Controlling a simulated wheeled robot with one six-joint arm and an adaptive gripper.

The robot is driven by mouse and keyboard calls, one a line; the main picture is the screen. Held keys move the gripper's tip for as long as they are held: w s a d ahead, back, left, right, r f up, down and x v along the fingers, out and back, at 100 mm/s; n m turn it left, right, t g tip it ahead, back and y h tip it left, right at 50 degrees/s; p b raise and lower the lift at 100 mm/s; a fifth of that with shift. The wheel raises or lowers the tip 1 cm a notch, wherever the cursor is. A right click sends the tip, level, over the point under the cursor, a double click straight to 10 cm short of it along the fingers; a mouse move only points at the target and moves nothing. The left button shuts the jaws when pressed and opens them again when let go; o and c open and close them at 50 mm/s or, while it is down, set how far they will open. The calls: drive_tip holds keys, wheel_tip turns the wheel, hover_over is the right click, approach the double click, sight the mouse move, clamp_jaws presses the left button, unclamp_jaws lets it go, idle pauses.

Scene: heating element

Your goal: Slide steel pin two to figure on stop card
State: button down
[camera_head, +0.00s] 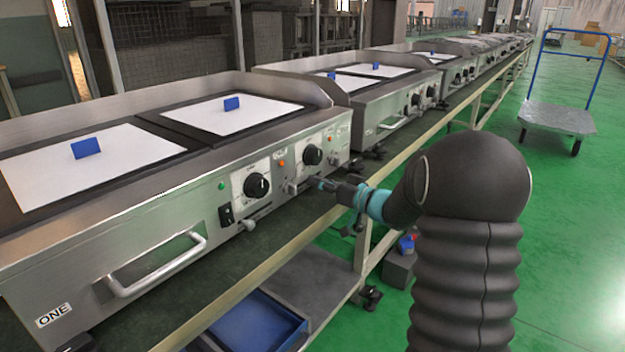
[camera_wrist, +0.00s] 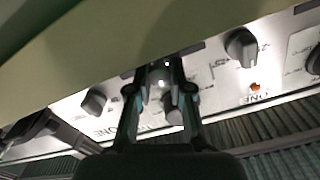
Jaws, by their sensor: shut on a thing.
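My gripper (camera_head: 322,183) reaches the front panel of the nearest griddle, labelled ONE, from the right. It is shut on a small steel pin (camera_head: 294,187) below the right black dial (camera_head: 312,155). In the wrist view, my gripper's fingers (camera_wrist: 160,76) close around the bright pin (camera_wrist: 163,84), whose end is partly hidden. Another steel pin (camera_head: 251,224) sticks out below the left black dial (camera_head: 257,186). White marked cards (camera_head: 240,181) sit behind the dials; their figures are too small to read, so I cannot tell which is the stop card.
Two white sheets (camera_head: 40,190) with blue blocks (camera_head: 86,148) lie on the griddle top. A bar handle (camera_head: 150,282) juts from its front at left. More griddles (camera_head: 350,95) continue along the bench. A blue-handled cart (camera_head: 557,118) stands on open green floor at right.

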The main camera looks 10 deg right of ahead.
drive_tip(key=c, duration=1)
unclamp_jaws()
drive_tip(key=shift+c, duration=0.2)
drive_tip(key=shift+d, duration=0.1)
drive_tip(key=v, duration=1.2)
drive_tip(key=shift+w, duration=0.1)
